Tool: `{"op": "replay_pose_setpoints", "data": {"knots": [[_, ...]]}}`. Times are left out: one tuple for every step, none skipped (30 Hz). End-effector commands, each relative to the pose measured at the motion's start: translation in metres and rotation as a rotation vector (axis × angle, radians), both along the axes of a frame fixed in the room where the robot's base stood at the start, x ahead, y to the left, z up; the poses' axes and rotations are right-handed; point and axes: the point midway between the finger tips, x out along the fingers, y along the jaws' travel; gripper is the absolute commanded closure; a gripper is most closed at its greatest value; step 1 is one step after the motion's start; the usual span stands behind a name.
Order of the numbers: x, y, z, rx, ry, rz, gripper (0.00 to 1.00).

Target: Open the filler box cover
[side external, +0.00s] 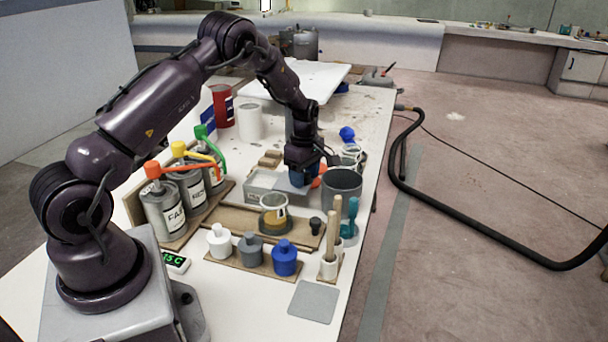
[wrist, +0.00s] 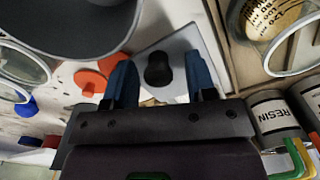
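The filler box (side external: 262,190) is a low, light grey box on the bench, partly hidden behind my gripper (side external: 301,176). In the wrist view a flat grey cover (wrist: 187,44) shows with a black knob (wrist: 158,68) on it. My gripper (wrist: 161,80) has its two blue fingers spread apart, one on each side of the knob. A gap shows between the knob and each finger. The fingers hold nothing. How far above the cover the fingertips are is hard to tell.
A grey pot (side external: 342,186) stands close to the right of my gripper. Orange round pieces (wrist: 90,79) lie beside the cover. Labelled cans (side external: 164,211) with coloured handles stand on the left. A glass cup (side external: 273,213) stands in front of the box. The bench front is partly clear.

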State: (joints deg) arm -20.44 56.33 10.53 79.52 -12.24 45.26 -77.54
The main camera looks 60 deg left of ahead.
Motion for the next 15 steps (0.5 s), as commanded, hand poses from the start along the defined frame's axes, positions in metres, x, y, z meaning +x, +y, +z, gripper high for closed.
{"op": "replay_pose_setpoints", "data": {"knots": [[0.0,0.0,0.0,-0.001,0.0,0.0,0.49],[0.0,0.0,0.0,-0.001,0.0,0.0,0.49],[0.0,0.0,0.0,-0.001,0.0,-0.001,0.49],[0.0,0.0,0.0,-0.001,0.0,-0.001,0.49],[0.0,0.0,0.001,-0.001,0.0,-0.001,0.49],[0.0,0.0,0.003,-0.001,-0.001,-0.001,0.49],[0.001,0.0,0.005,-0.001,-0.001,-0.001,0.49],[0.001,-0.001,0.008,0.0,-0.002,-0.001,0.49],[0.001,0.0,0.013,0.0,-0.003,-0.001,0.49],[0.001,-0.001,0.018,0.001,-0.004,-0.002,0.49],[0.001,-0.001,0.023,0.001,-0.004,-0.002,0.49],[0.001,-0.001,0.031,0.001,-0.005,-0.002,0.49],[0.001,-0.001,0.038,0.001,-0.005,-0.002,0.49],[0.001,-0.001,0.045,0.001,-0.005,-0.002,0.49],[0.001,0.0,0.054,0.001,-0.006,-0.001,0.49]]}}
